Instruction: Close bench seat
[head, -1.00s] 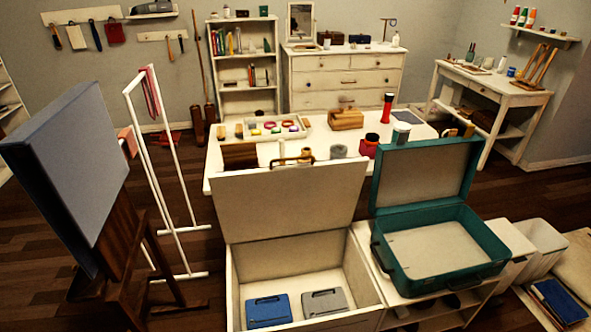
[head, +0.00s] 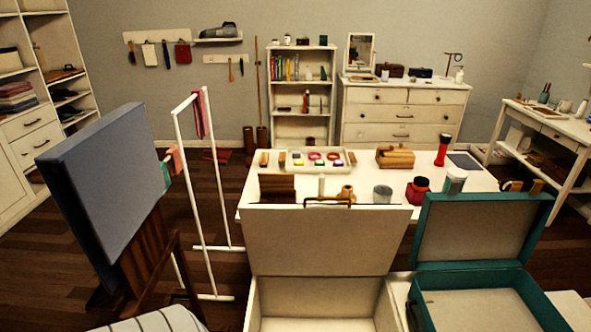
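The white bench (head: 377,309) stands at the bottom middle of the head view. Its seat (head: 328,240) is raised, standing nearly upright behind the open box, with a brass-coloured handle along its top edge. The front of the bench is cut off by the bottom of the frame, so only the back part of the inside shows. Neither of my grippers is in the head view.
An open teal suitcase (head: 472,290) sits just right of the bench. A white table (head: 240,190) with jars and boxes stands behind the raised seat. An easel with a blue-grey canvas (head: 110,190) and a white rack (head: 208,240) stand at the left.

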